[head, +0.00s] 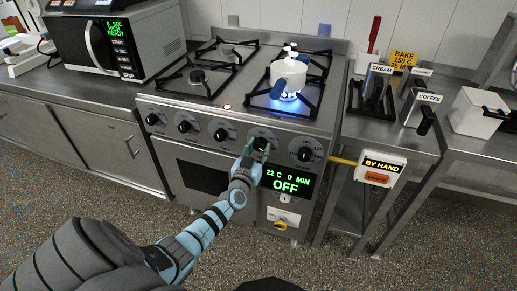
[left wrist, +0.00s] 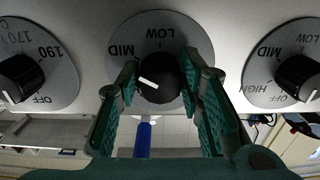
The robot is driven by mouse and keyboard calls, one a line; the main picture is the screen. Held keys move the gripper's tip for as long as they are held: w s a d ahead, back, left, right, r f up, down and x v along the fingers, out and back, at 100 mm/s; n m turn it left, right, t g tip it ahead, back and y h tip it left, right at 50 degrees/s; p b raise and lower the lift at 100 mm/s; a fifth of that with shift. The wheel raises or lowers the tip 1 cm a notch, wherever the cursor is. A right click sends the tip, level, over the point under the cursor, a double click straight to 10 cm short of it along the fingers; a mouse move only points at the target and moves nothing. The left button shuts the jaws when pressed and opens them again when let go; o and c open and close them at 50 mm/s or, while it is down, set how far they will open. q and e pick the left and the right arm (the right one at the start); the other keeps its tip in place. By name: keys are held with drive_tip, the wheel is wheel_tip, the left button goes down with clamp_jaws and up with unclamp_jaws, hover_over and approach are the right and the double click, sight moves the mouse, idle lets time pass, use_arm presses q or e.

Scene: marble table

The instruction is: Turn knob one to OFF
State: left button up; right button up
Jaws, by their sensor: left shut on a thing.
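A row of dark knobs on grey dials runs along the stove's front panel (head: 180,118). My left gripper (head: 257,148) is at the fourth knob from the left in the head view and partly hides it. In the left wrist view the gripper (left wrist: 161,92) is shut with its green fingers on either side of a black knob (left wrist: 160,75). The knob's white mark points left and slightly up. MID and LOW show on its dial (left wrist: 185,30); the dial's lower part is hidden. My right gripper is not in view. No label marks which knob is knob one.
A blue flame (head: 290,97) burns under a white pot (head: 289,72) at the front right burner. Neighbouring knobs (left wrist: 20,78) and (left wrist: 298,77) flank the gripper. The oven display (head: 286,182) reads OFF.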

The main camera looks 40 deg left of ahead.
use_arm(q)
drive_tip(key=shift+n, duration=0.3)
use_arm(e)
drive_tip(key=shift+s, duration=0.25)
use_arm(q)
drive_tip(key=shift+n, duration=0.3)
drive_tip(key=n, duration=0.3)
drive_tip(key=shift+d, duration=0.1)
drive_tip(key=n, duration=0.3)
drive_tip(key=shift+n, duration=0.3)
drive_tip(key=n, duration=0.3)
drive_tip(key=shift+n, duration=0.3)
drive_tip(key=n, duration=0.6)
drive_tip(key=shift+s, duration=0.1)
drive_tip(key=n+b, duration=0.1)
drive_tip(key=n, duration=0.5)
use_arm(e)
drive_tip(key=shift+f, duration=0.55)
use_arm(q)
drive_tip(key=shift+n, duration=0.4)
